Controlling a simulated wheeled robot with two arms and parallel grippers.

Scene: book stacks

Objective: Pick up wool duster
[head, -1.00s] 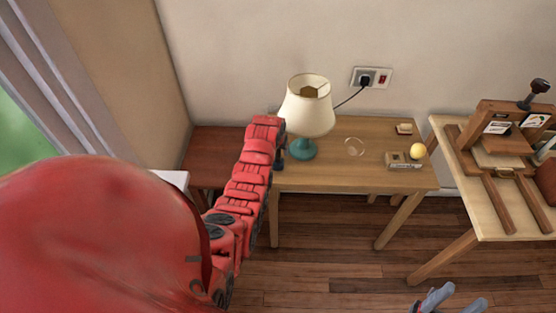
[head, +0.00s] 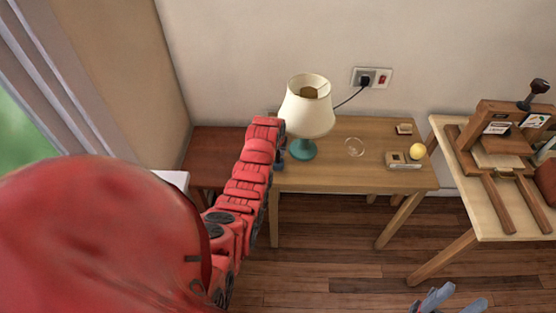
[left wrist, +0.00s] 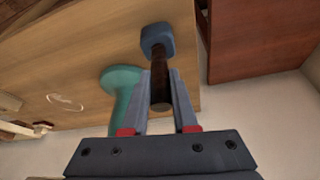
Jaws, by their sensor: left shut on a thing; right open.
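The wool duster shows in the left wrist view as a dark brown handle (left wrist: 159,85) with a blue-grey head (left wrist: 157,38). My left gripper (left wrist: 161,78) is shut on the handle, with one finger on each side. The head sticks out past the fingertips. In the head view my red left arm hides most of the left gripper; a small blue-grey piece (head: 277,165) shows beside it at the left end of the wooden table. My right gripper (head: 447,302) is open and empty at the bottom edge of the head view.
A lamp (head: 307,108) with a cream shade and teal base stands close right of my left gripper. The table (head: 335,180) also bears a glass ring, a yellow ball and small items. A reddish-brown table (head: 215,150) is left. A press (head: 505,130) stands on the right table.

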